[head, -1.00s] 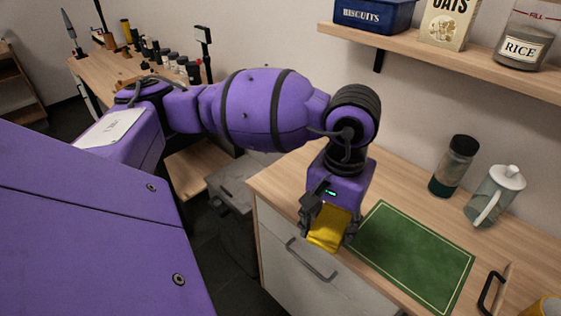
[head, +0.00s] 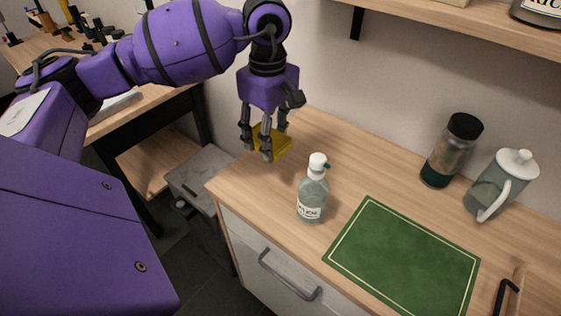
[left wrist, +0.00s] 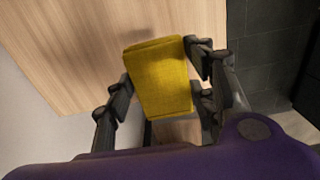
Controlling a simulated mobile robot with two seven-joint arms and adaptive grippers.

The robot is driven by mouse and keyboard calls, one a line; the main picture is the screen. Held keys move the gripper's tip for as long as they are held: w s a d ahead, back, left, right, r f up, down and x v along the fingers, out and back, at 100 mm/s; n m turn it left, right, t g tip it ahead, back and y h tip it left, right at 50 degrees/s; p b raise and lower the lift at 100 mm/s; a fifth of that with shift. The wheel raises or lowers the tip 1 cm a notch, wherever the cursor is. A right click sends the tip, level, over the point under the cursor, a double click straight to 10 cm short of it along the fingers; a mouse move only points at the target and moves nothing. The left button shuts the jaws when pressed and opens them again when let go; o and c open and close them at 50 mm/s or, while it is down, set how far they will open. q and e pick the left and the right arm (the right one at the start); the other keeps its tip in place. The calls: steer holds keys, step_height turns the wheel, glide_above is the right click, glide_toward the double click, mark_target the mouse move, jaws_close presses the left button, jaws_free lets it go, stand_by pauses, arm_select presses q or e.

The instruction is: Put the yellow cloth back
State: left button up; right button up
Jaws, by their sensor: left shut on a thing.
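The yellow cloth (head: 274,143) is a small folded pad, partly hidden behind my left gripper's fingers in the head view. My left gripper (head: 264,142) is shut on it, over the left end of the wooden counter (head: 330,140). In the left wrist view, the cloth (left wrist: 160,78) sits between the two fingers of the gripper (left wrist: 160,90), with the wooden top beyond it. I cannot tell whether the cloth touches the counter. My right gripper is not in view.
A pump bottle (head: 313,190) stands close to the right of the gripper. A green mat (head: 403,257), a dark-lidded jar (head: 452,150) and a white-lidded jug (head: 500,184) are farther right. A grey bin (head: 200,180) stands beside the counter's left end. A shelf (head: 450,22) hangs above.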

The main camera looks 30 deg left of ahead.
arm_select(q)
steer(key=shift+a+f, duration=0.15)
steer(key=shift+f, duration=0.2)
glide_above(271, 176)
step_height(271, 176, down, 4)
steer(key=shift+f, duration=0.1)
steer(key=shift+s+f, duration=0.1)
steer(key=shift+f, duration=0.3)
steer(key=shift+f+p, duration=0.35)
steer(key=shift+f, duration=1.75)
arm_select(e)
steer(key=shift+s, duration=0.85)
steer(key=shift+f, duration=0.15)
arm_select(q)
steer(key=shift+f, duration=0.25)
steer(key=o, duration=1)
steer(key=shift+r, duration=0.1)
steer(key=shift+o, duration=0.2)
